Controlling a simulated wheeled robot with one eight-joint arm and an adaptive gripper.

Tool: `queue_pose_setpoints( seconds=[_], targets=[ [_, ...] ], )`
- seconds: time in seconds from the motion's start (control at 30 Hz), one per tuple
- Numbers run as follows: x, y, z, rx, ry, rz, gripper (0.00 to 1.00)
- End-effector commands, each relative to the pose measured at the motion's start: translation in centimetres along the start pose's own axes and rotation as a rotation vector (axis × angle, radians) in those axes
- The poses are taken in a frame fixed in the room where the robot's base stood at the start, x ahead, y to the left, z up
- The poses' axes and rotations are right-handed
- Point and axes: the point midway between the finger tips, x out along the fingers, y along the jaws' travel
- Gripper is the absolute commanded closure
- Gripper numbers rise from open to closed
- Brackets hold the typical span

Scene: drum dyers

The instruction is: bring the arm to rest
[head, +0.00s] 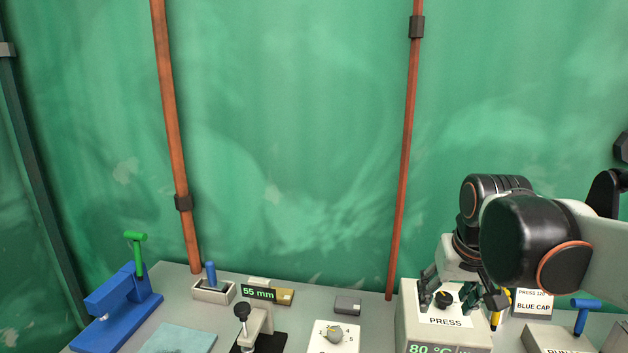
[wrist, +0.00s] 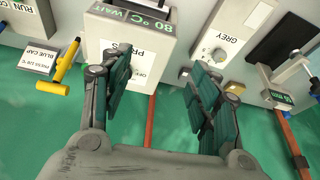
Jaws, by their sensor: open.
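My gripper (head: 460,297) is at the right in the head view, pointing down at the top of the grey press box (head: 408,326). My arm comes in from the right edge, bent above the bench.
A yellow-handled tool (wrist: 58,72) is close beside the press box. A blue handle (head: 585,308) and a BLUE CAP sign (head: 534,305) stand to the right. Left are a dial box (head: 347,345), a black-knobbed clamp (head: 257,322), a cloth (head: 173,341) and a blue lever press (head: 122,308).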

Motion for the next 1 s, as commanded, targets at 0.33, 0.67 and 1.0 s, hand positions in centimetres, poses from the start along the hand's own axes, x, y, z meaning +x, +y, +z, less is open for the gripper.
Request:
queue_pose_setpoints(
  seconds=[0.33, 0.67, 1.0],
  targets=[
    [1.4, -1.6, 8.1, -0.063, 0.138, -0.023, 0.44],
    [3.9, -2.4, 14.2, -0.110, 0.252, -0.044, 0.44],
    [4.6, -2.6, 15.5, -0.122, 0.284, -0.049, 0.44]
  ],
)
